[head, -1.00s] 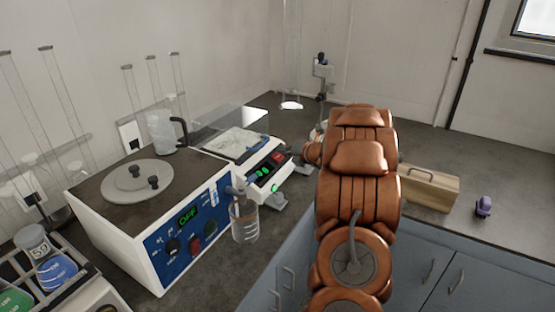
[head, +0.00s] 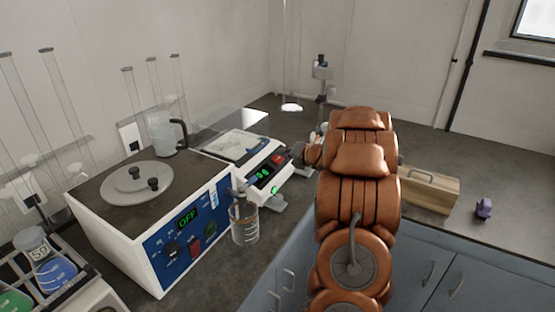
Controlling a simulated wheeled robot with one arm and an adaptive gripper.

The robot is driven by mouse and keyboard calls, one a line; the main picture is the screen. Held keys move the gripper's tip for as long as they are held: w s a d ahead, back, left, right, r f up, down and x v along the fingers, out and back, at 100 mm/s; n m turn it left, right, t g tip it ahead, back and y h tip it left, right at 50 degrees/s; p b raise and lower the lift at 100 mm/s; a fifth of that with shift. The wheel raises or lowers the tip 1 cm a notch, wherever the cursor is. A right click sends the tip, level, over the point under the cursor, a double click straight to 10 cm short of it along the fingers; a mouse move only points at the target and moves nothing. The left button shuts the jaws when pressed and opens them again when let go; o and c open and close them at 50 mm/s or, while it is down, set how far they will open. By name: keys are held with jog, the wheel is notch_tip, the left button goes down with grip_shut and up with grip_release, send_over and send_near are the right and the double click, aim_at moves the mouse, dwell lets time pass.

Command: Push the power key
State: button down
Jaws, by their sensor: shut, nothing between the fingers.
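My gripper (head: 292,152) is small and dark in the head view, shut and empty, close to the panel's right end by the red area. Whether it touches the panel cannot be told.
A white box with a blue front (head: 187,235) reads OFF and stands nearer on the left. A glass beaker (head: 245,223) stands at its right corner, close to the panel. A wooden box (head: 428,189) and a purple object (head: 483,208) are on the right counter.

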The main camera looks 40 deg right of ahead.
jog(key=shift+w+f, duration=0.15)
dwell(0.5)
jog(key=shift+w+f, duration=0.1)
jog(key=shift+f, duration=0.2)
jog(key=shift+w+a+f, duration=0.1)
jog(key=shift+f, duration=0.1)
dwell(0.7)
jog(key=shift+r, duration=0.1)
jog(key=shift+s+r+p, duration=0.3)
jog(key=shift+r+p, duration=0.3)
jog(key=shift+p, duration=0.4)
jog(key=r+p, duration=0.1)
jog(key=p, duration=0.1)
jog(key=s+r+p, duration=0.1)
jog(key=r+p, duration=0.1)
jog(key=s+d+r+p, duration=0.1)
jog(key=r+p, duration=0.1)
jog(key=shift+s+r, duration=0.15)
jog(key=shift+s, duration=0.1)
dwell(0.4)
